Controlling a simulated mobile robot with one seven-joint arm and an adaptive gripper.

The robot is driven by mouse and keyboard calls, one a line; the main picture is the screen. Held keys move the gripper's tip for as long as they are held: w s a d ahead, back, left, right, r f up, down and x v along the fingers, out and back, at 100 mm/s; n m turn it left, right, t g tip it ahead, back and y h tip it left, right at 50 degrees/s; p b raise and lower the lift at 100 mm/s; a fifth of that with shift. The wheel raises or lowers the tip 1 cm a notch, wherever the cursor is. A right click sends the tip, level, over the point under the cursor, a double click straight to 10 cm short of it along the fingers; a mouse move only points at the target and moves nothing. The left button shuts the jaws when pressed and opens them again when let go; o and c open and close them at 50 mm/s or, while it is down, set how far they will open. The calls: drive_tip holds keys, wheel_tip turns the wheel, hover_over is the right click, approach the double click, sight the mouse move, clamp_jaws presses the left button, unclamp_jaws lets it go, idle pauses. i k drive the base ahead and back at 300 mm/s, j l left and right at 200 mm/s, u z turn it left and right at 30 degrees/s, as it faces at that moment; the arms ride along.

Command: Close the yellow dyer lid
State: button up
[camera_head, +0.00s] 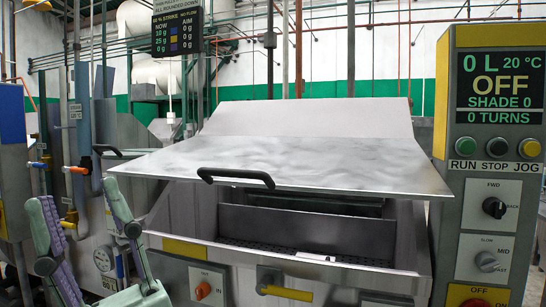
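The dyer lid (300,163) is a broad grey metal sheet with a black bar handle (236,178) near its front edge. It stands raised over the dyer's opening, and the dark inside (310,230) shows below its front edge. The dyer (200,215) has yellow panels on its front and on the control post at the right. My gripper (75,196) is at the lower left, its two green and lilac fingers spread apart with nothing between them. It is left of the lid and handle and apart from both.
The control post (480,180) with its OFF display stands at the right. A yellow lever (286,291) and an orange knob (203,290) are on the dyer's lower front. Blue machinery (14,160) and pipes stand at the left. A hanging display (177,30) is at the back.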

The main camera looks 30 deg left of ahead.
sight(372, 167)
drive_tip(key=i+j+u, duration=0.1)
drive_tip(key=j+u, duration=0.25)
drive_tip(key=i+j+u, duration=0.1)
drive_tip(key=j+u, duration=0.25)
drive_tip(key=i+j+u, duration=0.15)
drive_tip(key=u, duration=0.2)
